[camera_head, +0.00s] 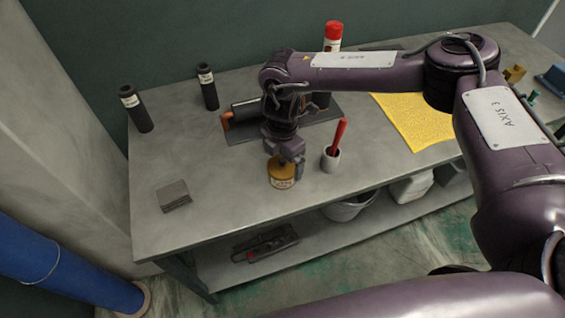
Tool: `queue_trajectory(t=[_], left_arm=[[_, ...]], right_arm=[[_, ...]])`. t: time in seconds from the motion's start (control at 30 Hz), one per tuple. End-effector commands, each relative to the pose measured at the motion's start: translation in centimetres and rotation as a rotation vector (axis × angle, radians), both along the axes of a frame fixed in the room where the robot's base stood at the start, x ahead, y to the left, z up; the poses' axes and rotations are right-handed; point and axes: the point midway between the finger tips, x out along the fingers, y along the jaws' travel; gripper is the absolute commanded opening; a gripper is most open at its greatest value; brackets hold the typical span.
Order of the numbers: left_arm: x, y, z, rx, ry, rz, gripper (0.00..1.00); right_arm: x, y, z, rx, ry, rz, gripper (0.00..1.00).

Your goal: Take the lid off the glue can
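The glue can (281,178), a small round can with a pale label and an orange-yellow top, stands upright near the front edge of the workbench. My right gripper (287,162) points down right over the can, its fingers at the can's top. The gripper hides part of the lid. I cannot tell whether its fingers touch the lid or grip it. My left gripper is not in view.
On the bench (225,205), a white cup (330,160) with a red-handled tool stands close right of the can. A dark mat (240,130), black bottles (136,108), a red-capped can (332,36), a yellow cloth (420,125) and a grey block (173,196) surround it.

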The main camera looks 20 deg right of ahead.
Motion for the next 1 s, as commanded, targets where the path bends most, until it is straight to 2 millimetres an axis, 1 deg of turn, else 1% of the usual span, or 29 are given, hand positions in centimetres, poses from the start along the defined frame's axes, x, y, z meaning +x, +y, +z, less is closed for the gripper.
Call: queue_trajectory(t=[0.03,0.3,0.33,0.57,0.73,0.87,0.97,1.0], left_arm=[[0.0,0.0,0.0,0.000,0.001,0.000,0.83],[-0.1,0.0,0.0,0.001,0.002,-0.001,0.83],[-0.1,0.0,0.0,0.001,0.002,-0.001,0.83],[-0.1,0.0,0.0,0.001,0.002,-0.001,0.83],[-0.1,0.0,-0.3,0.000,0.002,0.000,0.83],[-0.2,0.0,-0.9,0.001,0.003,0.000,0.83],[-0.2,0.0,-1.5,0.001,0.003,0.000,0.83],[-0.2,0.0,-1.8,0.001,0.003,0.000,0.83]], right_arm=[[0.0,0.0,0.0,0.000,0.000,0.000,0.90],[0.0,0.0,0.1,0.000,0.000,0.000,0.54],[0.0,0.0,0.1,0.000,0.000,0.000,0.53],[0.0,0.0,0.1,0.000,-0.001,0.000,0.53],[0.1,0.0,1.0,0.002,-0.002,0.000,0.52],[0.1,0.0,2.7,0.003,-0.004,0.000,0.52],[0.2,0.1,4.8,0.004,-0.006,0.001,0.52],[0.2,0.0,5.9,0.003,-0.007,0.000,0.52]])
